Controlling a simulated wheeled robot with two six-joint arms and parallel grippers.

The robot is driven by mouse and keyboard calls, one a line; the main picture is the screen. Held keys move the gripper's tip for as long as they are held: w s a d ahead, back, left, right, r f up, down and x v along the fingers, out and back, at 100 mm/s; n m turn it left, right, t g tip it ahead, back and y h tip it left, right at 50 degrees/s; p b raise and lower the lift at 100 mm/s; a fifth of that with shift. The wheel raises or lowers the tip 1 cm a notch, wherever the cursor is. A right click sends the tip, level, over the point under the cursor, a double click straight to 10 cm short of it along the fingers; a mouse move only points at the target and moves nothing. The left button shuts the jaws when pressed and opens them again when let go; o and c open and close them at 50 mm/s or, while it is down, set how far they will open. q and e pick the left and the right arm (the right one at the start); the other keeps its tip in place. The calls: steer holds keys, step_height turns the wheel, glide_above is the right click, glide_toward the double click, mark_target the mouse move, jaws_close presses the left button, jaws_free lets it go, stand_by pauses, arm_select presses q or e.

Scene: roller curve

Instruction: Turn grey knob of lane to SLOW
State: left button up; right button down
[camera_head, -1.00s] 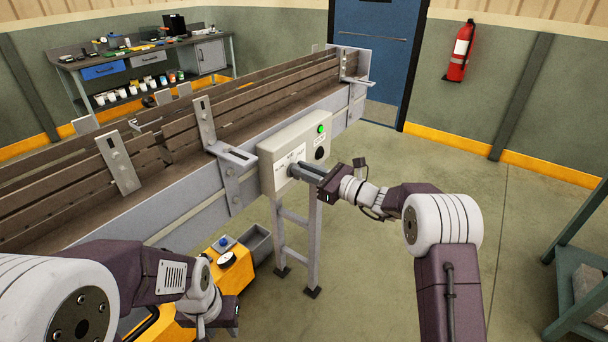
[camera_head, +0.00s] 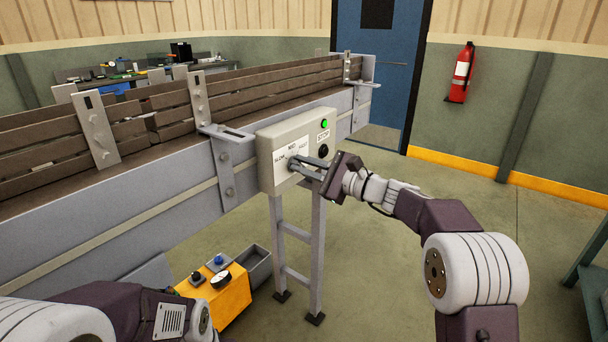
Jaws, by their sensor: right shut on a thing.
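The control box (camera_head: 268,150) is a pale grey panel on a stand at the side of the conveyor lane. Its face carries SLOW, MED and FAST labels, a STOP label, a lit green lamp (camera_head: 324,124) and a black button (camera_head: 323,151). My right gripper (camera_head: 298,164) reaches in from the right and is shut on the grey knob (camera_head: 293,163), which its fingers mostly hide. The knob's exact pointing direction cannot be told. My left arm shows at the lower left; its gripper is out of frame.
The conveyor lane (camera_head: 180,165) with slatted side rails runs behind the box. Below it stand a yellow unit (camera_head: 228,292) with knobs and a grey bin (camera_head: 258,268). A fire extinguisher (camera_head: 461,72) hangs on the far wall. The floor on the right is mostly clear.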

stand_by(0.3)
steer(key=c, duration=1.4)
jaws_free()
steer(key=v, duration=0.9)
